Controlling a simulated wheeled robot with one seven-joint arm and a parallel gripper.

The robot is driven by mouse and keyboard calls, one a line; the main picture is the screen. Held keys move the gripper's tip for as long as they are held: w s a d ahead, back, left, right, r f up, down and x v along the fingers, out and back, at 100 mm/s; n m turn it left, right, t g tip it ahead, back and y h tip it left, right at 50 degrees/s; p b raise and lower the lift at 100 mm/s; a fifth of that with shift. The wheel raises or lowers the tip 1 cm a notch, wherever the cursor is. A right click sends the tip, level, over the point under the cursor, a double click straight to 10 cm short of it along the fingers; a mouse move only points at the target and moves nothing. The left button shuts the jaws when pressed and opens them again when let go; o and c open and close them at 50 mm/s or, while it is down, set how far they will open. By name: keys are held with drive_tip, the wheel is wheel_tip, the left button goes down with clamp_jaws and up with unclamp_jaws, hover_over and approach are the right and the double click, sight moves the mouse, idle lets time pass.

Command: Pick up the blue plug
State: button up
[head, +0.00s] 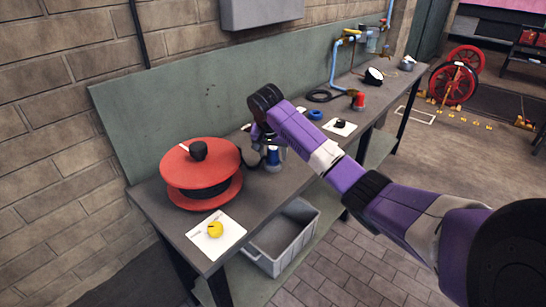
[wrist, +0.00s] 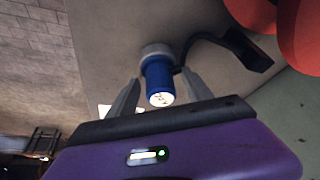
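The blue plug (head: 273,155) stands on the workbench beside the red round-lidded object, partly behind my gripper in the head view. In the wrist view the blue plug (wrist: 158,78) is a blue cylinder with a pale marked end, joined to a light grey round base (wrist: 154,50). My gripper (wrist: 161,77) is open, with one finger on each side of the plug. A gap shows on both sides, wider on the left. In the head view my gripper (head: 264,138) is just above the plug, its fingers hard to make out.
The red round-lidded object (head: 200,170) is close on the left. A black part (wrist: 245,50) with a curved arm lies next to the plug. A grey bin (head: 283,240) is below the bench.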

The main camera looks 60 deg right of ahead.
clamp_jaws()
drive_tip(key=shift+r, duration=0.1)
wheel_tip(320, 180, up, 20)
drive_tip(key=p, duration=0.4)
drive_tip(key=shift+p, duration=0.3)
drive_tip(key=shift+f+b, duration=2.3)
drive_tip(key=shift+f, duration=4.85)
